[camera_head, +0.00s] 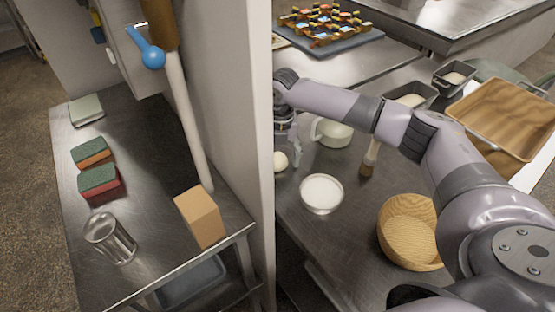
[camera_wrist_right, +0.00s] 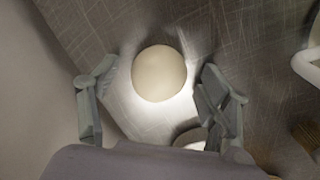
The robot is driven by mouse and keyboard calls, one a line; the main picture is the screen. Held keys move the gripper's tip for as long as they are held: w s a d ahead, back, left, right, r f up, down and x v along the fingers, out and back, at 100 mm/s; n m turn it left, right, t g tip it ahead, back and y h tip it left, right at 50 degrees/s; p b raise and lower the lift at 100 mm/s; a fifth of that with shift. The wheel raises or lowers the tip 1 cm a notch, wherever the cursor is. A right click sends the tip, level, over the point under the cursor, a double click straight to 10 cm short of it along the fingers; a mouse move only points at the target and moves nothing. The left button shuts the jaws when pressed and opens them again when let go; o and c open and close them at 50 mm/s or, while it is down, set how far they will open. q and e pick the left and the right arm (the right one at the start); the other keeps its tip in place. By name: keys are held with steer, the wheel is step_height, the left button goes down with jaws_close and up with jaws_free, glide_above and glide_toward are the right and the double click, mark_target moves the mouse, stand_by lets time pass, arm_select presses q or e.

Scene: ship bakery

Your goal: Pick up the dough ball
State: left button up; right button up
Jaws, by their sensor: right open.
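The dough ball (camera_head: 280,161) is a pale, round lump on the steel table in the head view, close to the white partition wall and partly cut off by it. In the right wrist view the dough ball (camera_wrist_right: 159,73) lies on the metal surface, just beyond and between the fingertips. My right gripper (camera_head: 290,150) is over the table beside the dough ball in the head view. In the right wrist view the right gripper (camera_wrist_right: 150,88) is open, one finger on each side, with no visible contact with the ball. My left gripper is not in view.
A bowl of white powder (camera_head: 321,193), a white jug (camera_head: 333,132), a brush (camera_head: 370,158) and a wicker basket (camera_head: 409,232) stand near my right arm. The partition wall (camera_head: 258,130) stands close left of the gripper. Tins (camera_head: 411,99) and a wooden tray (camera_head: 507,115) are farther right.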

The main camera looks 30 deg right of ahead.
steer(key=shift+c, duration=0.2)
steer(key=c, duration=1.2)
steer(key=shift+c, duration=0.3)
steer(key=shift+r, duration=0.15)
